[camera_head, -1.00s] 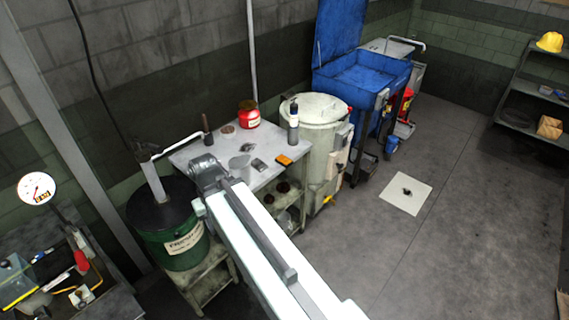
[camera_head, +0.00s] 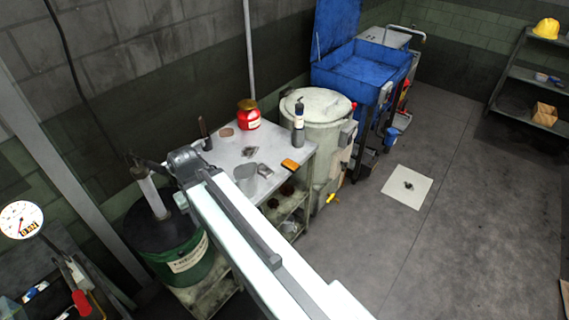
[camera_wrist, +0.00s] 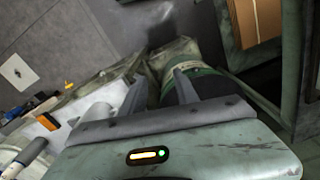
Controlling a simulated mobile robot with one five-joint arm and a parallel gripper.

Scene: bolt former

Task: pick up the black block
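I cannot make out a black block for certain. A small dark upright thing (camera_head: 205,133) stands at the back left of the grey worktable (camera_head: 225,155); I cannot tell if it is the block. A flat dark piece (camera_head: 249,151) lies near the table's middle. In the wrist view my gripper (camera_wrist: 160,80) has its two fingers apart with nothing seen between them. They point toward the table's lower frame and the green drum (camera_wrist: 205,71). In the head view my arm hides part of the table, and the gripper's fingers cannot be made out.
The drum (camera_head: 185,262) stands left, a pale barrel (camera_head: 325,125) and blue tub (camera_head: 365,78) behind. Floor at right is mostly clear.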

